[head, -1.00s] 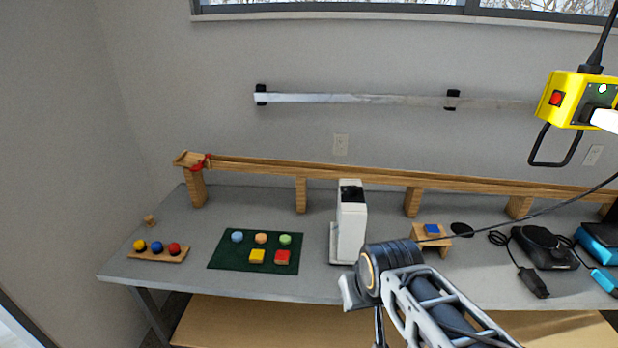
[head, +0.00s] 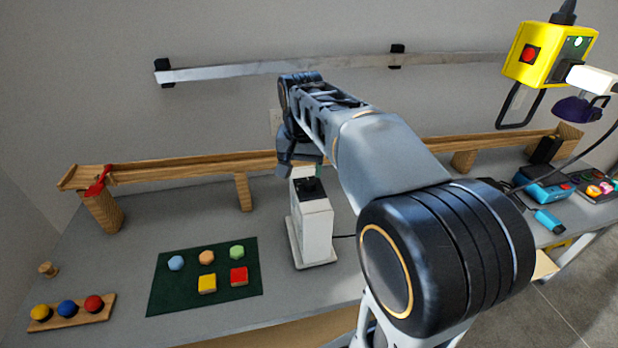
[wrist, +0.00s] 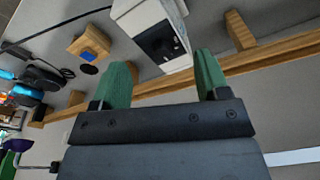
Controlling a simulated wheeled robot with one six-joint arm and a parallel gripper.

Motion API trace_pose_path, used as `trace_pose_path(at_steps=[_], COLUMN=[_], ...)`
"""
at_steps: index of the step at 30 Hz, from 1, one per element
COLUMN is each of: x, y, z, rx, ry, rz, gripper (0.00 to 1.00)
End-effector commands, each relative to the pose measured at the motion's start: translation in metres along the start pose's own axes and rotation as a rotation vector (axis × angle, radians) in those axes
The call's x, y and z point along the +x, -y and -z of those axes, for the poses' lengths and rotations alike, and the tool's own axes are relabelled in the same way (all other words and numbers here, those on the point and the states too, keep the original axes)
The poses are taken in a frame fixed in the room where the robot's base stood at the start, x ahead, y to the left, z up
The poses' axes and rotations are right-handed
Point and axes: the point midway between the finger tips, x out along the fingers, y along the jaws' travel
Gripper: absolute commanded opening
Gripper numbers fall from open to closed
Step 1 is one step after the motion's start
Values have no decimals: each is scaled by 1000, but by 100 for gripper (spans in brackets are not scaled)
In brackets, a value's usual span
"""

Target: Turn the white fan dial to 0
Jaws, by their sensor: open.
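The white fan (head: 314,236) is an upright white tower on the table. Its black panel with a dark dial (head: 309,187) is on top. In the wrist view the dial (wrist: 167,47) shows on the black panel of the white fan (wrist: 140,18), but its setting is too small to read. My gripper (wrist: 162,60) is open, with its two green fingers apart and nothing between them. The fingers appear on either side of the panel in that view. In the head view my gripper (head: 303,170) is just above the fan's top, partly hidden by my arm; contact cannot be told.
A wooden rail (head: 180,171) on posts runs behind the fan. A green mat (head: 165,300) with coloured blocks lies left, beside a wooden strip (head: 74,314) with three balls. A yellow box (head: 545,55) hangs at upper right. The tabletop between mat and fan is clear.

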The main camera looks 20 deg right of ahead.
Motion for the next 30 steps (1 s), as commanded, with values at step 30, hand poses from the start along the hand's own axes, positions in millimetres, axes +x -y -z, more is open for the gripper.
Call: trace_pose_path(at_steps=[30], x=[86], y=[-7], z=[96], rx=[460], ry=[146], rz=[-134], gripper=[69])
